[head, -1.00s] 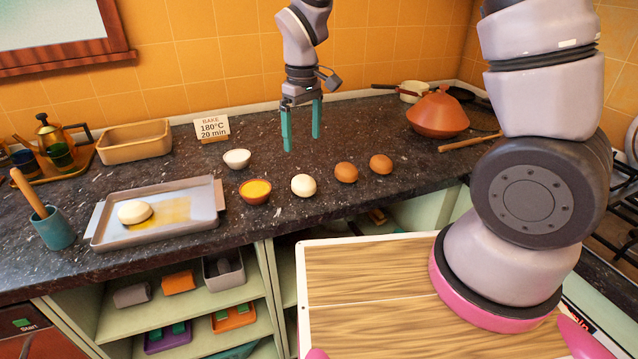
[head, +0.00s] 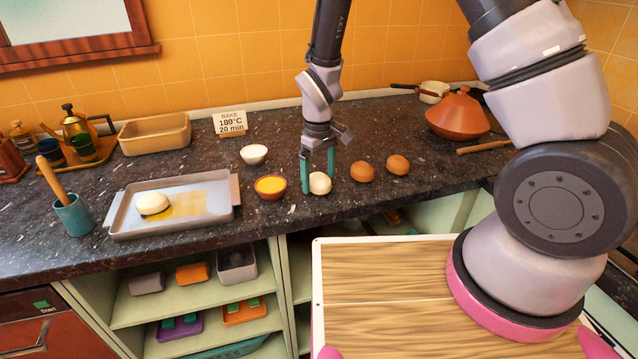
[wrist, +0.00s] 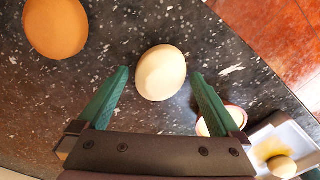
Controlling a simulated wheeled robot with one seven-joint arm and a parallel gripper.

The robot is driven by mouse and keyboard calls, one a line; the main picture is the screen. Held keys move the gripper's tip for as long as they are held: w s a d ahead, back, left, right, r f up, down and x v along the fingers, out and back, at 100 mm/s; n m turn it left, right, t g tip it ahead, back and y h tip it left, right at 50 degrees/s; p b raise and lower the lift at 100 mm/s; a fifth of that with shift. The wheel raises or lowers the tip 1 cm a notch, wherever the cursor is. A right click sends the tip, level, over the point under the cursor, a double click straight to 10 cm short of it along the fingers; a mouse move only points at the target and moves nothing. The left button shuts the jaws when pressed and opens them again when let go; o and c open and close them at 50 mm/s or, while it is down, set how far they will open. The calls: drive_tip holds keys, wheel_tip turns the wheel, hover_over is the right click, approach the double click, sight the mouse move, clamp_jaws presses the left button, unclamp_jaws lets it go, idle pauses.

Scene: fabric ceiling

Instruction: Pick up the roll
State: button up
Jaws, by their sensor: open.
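A pale round roll (head: 320,185) sits on the dark counter between a small orange-filled bowl and two brown rolls. My gripper (head: 318,180) is open and low over it, pointing down. In the wrist view the pale roll (wrist: 161,73) lies between the two green fingertips, with a gap visible on each side. Two brown rolls (head: 362,172) (head: 398,165) stand to its right; one brown roll (wrist: 56,27) shows in the wrist view's upper left. Another pale roll (head: 153,203) lies on the metal tray at left.
The orange-filled bowl (head: 270,187) stands close left of the gripper. A white bowl (head: 254,154) is behind it. The metal tray (head: 222,212) is further left. A terracotta pot (head: 458,117) stands at the back right. The counter behind the gripper is clear.

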drive_tip(key=c, duration=1.2)
